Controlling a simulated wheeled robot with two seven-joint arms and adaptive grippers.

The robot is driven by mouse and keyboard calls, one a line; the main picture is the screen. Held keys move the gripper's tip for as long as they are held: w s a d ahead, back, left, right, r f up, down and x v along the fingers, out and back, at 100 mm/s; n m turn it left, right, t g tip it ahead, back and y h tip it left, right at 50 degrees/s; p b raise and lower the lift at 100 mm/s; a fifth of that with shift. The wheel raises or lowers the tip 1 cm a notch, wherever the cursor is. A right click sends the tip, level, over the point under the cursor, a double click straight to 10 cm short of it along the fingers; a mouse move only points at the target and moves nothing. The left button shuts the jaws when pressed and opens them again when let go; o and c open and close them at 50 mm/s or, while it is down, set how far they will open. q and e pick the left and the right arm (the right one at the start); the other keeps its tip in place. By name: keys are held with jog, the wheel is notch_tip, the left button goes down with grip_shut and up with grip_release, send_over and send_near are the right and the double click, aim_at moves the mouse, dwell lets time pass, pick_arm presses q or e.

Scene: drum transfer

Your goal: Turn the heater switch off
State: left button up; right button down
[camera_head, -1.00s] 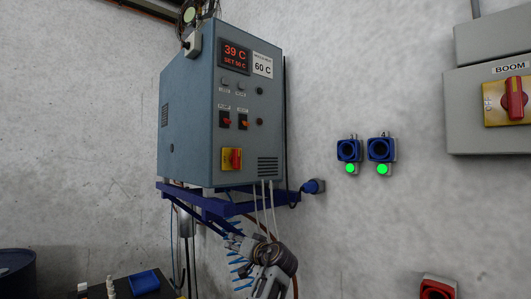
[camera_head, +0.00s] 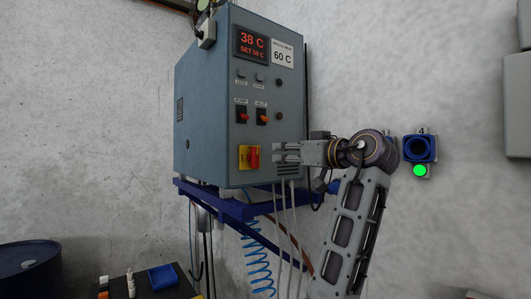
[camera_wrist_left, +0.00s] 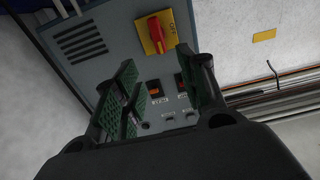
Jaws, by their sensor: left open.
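The heat switch (camera_head: 263,116), with an orange rocker, sits right of the pump switch (camera_head: 241,114). A red rotary knob on a yellow plate (camera_head: 249,157) is below them. My left gripper (camera_head: 276,152) is open and empty in front of the panel, below the heat switch and right of the knob. In the left wrist view the panel appears upside down; the heat switch (camera_wrist_left: 155,89) shows between the spread fingers, with the pump switch (camera_wrist_left: 182,83) near the right finger.
The box stands on a blue bracket (camera_head: 235,208) with pale cables (camera_head: 281,215) and a blue coiled hose (camera_head: 257,262) below. A blue socket with a green light (camera_head: 420,152) is on the wall at right. A dark drum (camera_head: 30,268) stands lower left.

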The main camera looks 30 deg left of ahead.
aim_at(257, 152)
jog(key=shift+d, duration=0.45)
pick_arm(q)
jog(key=p+x, duration=0.4)
jog(key=x, duration=0.8)
jog(key=shift+w+a+r, duration=0.1)
jog(key=shift+x, duration=0.8)
pick_arm(e)
jog(key=shift+a+r, duration=0.1)
jog(key=shift+r, duration=1.95)
pick_arm(q)
grip_shut()
pick_arm(e)
jog(key=shift+a, duration=0.2)
